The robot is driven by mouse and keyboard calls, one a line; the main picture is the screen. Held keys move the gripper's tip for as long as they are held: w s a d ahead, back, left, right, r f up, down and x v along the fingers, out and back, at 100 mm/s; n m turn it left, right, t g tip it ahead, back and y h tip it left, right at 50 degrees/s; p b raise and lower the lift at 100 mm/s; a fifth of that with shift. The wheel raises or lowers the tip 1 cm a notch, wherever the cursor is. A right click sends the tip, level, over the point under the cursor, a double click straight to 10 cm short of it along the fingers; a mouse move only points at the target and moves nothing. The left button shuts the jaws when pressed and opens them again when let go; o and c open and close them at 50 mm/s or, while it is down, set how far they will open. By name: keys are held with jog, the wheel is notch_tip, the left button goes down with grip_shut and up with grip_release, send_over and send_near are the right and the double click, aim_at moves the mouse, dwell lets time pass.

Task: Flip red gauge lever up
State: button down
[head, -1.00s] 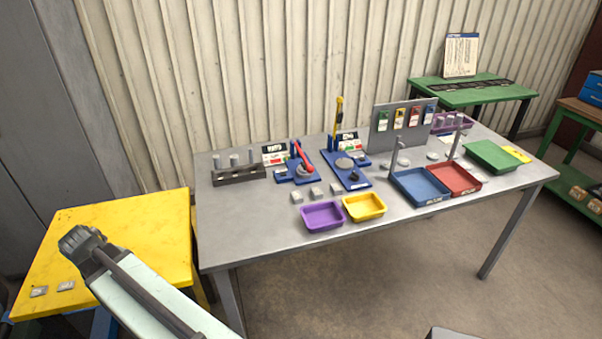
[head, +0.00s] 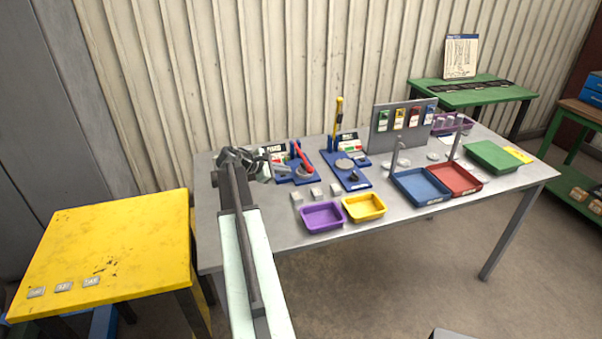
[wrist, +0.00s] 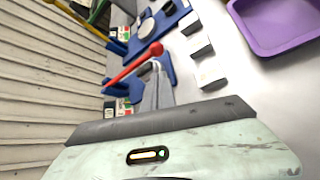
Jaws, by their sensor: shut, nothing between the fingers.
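The red lever (head: 304,157) is on a blue gauge base (head: 283,178) on the grey table. It slants down toward the front right, its ball end low. In the wrist view the red lever (wrist: 130,70) runs from lower left to its ball at upper right, just beyond my fingers. My gripper (head: 270,167) is left of the lever in the head view, over the left of the table. Its fingers (wrist: 156,75) are shut and empty, pointing toward the lever. I cannot tell whether they touch it.
A second blue gauge base (head: 352,180) with an upright yellow lever (head: 338,118) stands right of the red one. Small grey blocks (head: 316,191), a purple tray (head: 322,216) and a yellow tray (head: 364,207) lie in front. The corrugated wall (head: 240,70) is behind.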

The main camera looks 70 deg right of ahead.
aim_at(302, 158)
jog(key=b+x, duration=0.5)
jog(key=x, duration=0.4)
jog(key=shift+f, duration=0.15)
jog(key=shift+s+d+f, duration=0.1)
jog(key=shift+s+d, duration=0.05)
jog(key=shift+d, duration=0.2)
